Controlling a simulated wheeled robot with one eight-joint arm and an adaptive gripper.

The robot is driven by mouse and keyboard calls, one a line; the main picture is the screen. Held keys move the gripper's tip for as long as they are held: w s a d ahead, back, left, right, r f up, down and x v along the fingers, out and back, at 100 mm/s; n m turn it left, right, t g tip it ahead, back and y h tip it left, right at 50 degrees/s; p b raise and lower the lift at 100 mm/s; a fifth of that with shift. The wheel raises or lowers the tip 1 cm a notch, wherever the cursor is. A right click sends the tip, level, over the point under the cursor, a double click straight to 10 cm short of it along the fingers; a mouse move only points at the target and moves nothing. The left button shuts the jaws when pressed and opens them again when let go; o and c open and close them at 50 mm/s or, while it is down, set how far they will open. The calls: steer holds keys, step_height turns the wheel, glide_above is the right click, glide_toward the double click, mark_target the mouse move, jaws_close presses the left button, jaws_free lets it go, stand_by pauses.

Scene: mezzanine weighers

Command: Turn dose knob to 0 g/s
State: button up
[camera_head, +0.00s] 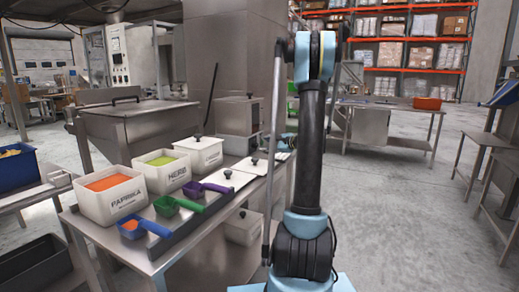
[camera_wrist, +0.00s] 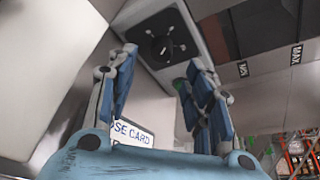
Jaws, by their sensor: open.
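A white card reading "SE CARD" (camera_wrist: 132,133) shows behind the gripper's base, partly hidden. In the head view my arm stands upright in the middle, and neither the knob nor the gripper can be made out.
A steel table holds white tubs of paprika (camera_head: 112,195) and herb (camera_head: 162,171), with a blue scoop (camera_head: 141,226), a green scoop (camera_head: 177,204) and a purple scoop (camera_head: 206,190). A strip marked "MAX" (camera_wrist: 295,55) is right of the panel. Open floor lies to the right.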

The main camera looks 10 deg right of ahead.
mark_target(257, 146)
steer(key=shift+x, duration=3.15)
steer(key=shift+c, duration=0.6)
steer(key=c, duration=0.9)
steer(key=shift+d, duration=0.15)
